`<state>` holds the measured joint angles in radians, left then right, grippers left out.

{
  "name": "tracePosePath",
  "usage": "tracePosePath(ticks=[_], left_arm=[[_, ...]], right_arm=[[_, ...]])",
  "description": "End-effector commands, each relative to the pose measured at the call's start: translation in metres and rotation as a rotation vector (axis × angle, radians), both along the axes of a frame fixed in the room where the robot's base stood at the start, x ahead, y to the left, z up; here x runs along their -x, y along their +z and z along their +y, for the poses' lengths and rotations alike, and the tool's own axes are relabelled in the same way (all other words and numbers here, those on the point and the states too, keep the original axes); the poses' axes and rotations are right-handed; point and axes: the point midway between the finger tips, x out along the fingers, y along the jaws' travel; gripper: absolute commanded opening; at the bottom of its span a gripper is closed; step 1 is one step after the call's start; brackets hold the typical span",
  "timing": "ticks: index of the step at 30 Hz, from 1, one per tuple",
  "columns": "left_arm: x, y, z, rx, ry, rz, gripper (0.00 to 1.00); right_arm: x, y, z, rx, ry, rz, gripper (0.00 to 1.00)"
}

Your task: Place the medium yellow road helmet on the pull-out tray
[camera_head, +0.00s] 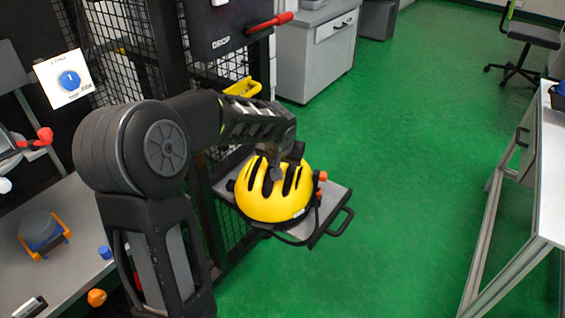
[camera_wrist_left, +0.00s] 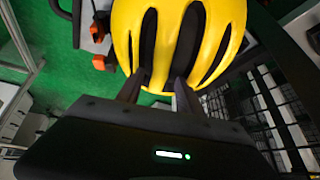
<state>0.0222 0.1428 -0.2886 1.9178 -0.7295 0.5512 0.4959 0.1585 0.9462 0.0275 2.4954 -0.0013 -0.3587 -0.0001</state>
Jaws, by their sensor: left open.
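The yellow road helmet (camera_head: 273,190) with dark vents sits on the grey pull-out tray (camera_head: 327,203), dome up, at the front of the drop tower. My left gripper (camera_head: 277,172) reaches over the helmet's top from the left. In the left wrist view the gripper's dark fingers (camera_wrist_left: 157,88) are open and apart at the helmet's vents (camera_wrist_left: 208,22). I cannot tell whether they touch the shell. The tray's front handle is clear of the helmet. My right gripper is not in view.
The tower's black mesh frame (camera_head: 122,50) stands behind my left arm, with a red-handled DROP panel (camera_head: 225,25). A grey bench (camera_head: 72,215) is at left, a white table (camera_head: 545,190) at right. Green floor (camera_head: 410,150) between is clear.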

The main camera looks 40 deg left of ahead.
Motion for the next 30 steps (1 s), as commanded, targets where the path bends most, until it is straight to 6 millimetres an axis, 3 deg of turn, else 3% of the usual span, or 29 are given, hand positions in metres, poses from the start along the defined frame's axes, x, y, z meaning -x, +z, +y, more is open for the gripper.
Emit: tracePosePath(ticks=[7,18,24,30], left_arm=[[0.011,0.026,-0.007,0.001,0.0,-0.004,0.44],[0.043,0.09,-0.026,0.001,0.0,-0.005,0.44],[0.051,0.104,-0.03,0.0,0.0,0.0,0.44],[0.052,0.105,-0.031,0.0,0.0,0.0,0.44]], right_arm=[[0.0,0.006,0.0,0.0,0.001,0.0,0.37],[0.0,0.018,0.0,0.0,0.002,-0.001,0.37],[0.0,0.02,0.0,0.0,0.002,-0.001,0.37],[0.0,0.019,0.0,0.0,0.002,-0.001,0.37]])
